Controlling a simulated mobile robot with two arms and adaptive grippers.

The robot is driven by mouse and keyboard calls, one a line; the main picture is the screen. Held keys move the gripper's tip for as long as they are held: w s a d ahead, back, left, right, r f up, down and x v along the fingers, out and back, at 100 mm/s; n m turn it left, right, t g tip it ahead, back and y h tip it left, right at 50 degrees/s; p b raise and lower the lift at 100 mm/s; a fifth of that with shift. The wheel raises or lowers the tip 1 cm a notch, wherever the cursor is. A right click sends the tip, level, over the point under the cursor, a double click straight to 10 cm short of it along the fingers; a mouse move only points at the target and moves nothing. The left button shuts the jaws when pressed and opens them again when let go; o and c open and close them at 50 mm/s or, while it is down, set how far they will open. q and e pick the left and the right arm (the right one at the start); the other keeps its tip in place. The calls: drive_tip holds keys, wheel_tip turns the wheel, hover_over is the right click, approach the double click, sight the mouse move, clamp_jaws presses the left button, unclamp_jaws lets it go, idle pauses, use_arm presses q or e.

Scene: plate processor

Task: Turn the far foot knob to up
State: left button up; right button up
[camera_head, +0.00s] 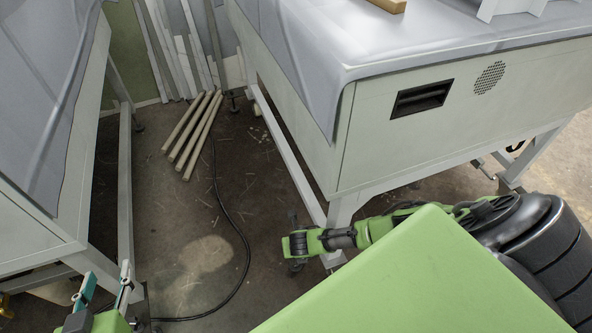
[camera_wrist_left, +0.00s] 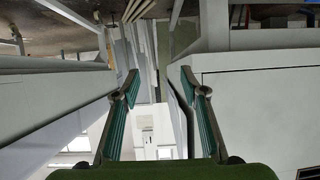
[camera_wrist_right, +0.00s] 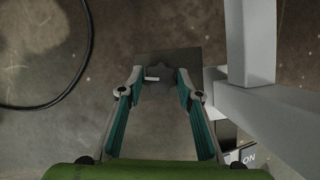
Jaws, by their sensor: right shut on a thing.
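The foot knob (camera_wrist_right: 160,68) shows in the right wrist view as a dark, lobed knob with a short pale mark lying about sideways. It sits on a dark square plate near the floor, beside a grey machine leg. My right gripper (camera_wrist_right: 160,82) is shut on this knob, with a finger on each side. In the head view my right forearm reaches down beside the machine leg, and its fingers and the knob are mostly hidden. My left gripper (camera_head: 105,287) is open and empty at the lower left; it also shows in the left wrist view (camera_wrist_left: 158,82).
A grey-covered machine (camera_head: 410,140) stands at the right and another cabinet (camera_head: 30,215) at the left. Wooden bars (camera_head: 192,140) lie on the floor between them. A black cable (camera_head: 245,250) curves across the floor.

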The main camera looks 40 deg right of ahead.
use_arm(q)
drive_tip(key=shift+s+a+f+g+y, duration=0.15)
drive_tip(key=shift+s+a+f+g, duration=0.1)
drive_tip(key=shift+s+f+g, duration=0.4)
drive_tip(key=shift+s+a+f+g+y, duration=0.15)
drive_tip(key=shift+s+a+f+g, duration=0.2)
drive_tip(key=shift+f, duration=0.45)
use_arm(e)
drive_tip(key=shift+s+n+y, duration=0.1)
drive_tip(key=shift+n+y, duration=0.3)
drive_tip(key=shift+n, duration=0.4)
use_arm(q)
drive_tip(key=shift+d, duration=0.15)
use_arm(e)
drive_tip(key=o, duration=1.1)
drive_tip(key=v, duration=1.2)
